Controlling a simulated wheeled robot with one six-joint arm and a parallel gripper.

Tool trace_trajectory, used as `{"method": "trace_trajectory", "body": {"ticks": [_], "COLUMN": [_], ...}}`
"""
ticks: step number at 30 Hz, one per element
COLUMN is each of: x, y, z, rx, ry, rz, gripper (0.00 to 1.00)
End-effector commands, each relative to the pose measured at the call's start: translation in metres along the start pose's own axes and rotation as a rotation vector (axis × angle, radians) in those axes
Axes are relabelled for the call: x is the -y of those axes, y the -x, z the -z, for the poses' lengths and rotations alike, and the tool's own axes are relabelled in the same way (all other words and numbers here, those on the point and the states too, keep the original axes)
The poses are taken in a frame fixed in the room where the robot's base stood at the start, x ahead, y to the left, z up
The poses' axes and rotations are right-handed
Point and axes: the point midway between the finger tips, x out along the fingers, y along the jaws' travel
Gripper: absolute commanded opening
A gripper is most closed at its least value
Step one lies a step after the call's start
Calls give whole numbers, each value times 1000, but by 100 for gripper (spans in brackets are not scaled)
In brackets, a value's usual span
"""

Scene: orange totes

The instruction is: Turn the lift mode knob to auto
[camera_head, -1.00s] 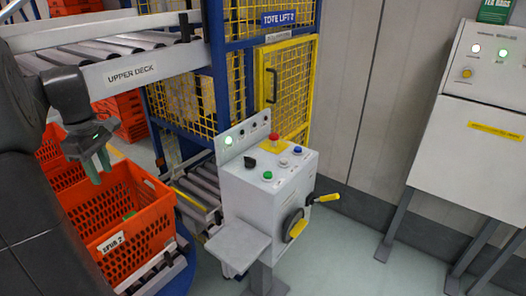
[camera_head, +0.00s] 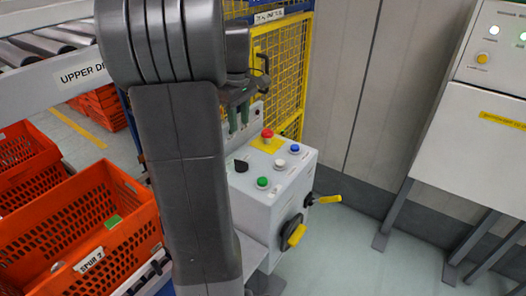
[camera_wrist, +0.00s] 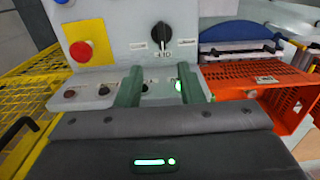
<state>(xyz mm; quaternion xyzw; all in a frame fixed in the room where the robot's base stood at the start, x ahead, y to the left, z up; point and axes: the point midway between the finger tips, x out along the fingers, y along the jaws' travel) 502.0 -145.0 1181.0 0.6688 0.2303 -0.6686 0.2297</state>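The black knob (camera_head: 240,166) sits on the top face of the grey control box (camera_head: 262,208), near its left corner. In the wrist view the knob (camera_wrist: 161,35) is ahead of my fingertips, between two small labels. Lettering below it is too small to read surely, and I cannot tell its setting. My gripper (camera_head: 239,117) hangs over the back of the box, above and apart from the knob. In the wrist view its two green fingers (camera_wrist: 158,82) are spread with nothing between them.
A yellow-handled crank (camera_head: 328,199) juts from the box. Orange totes (camera_head: 100,225) stand left; a yellow mesh cage (camera_head: 282,70) is behind.

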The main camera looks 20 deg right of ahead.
Motion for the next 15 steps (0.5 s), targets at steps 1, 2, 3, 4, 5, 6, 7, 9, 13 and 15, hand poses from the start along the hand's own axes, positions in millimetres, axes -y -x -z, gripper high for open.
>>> {"method": "trace_trajectory", "body": {"ticks": [1,2,3,4,5,6,7,9,13,15], "x": [0,1,0,0,1,1,1,1,1,1], "y": [-4,-7,-12,-17,-22,-29,-36,-51,-80,-93], "z": [0,0,0,0,-1,-1,-1,-1,-1,-1], "rx": [2,3,3,3,4,4,4,4,5,4], "ry": [0,0,0,0,0,0,0,0,0,0], "rz": [2,3,4,3,5,4,5,5,5,5], "gripper": [35,35,35,35,35,35,35,35,35,35]}}
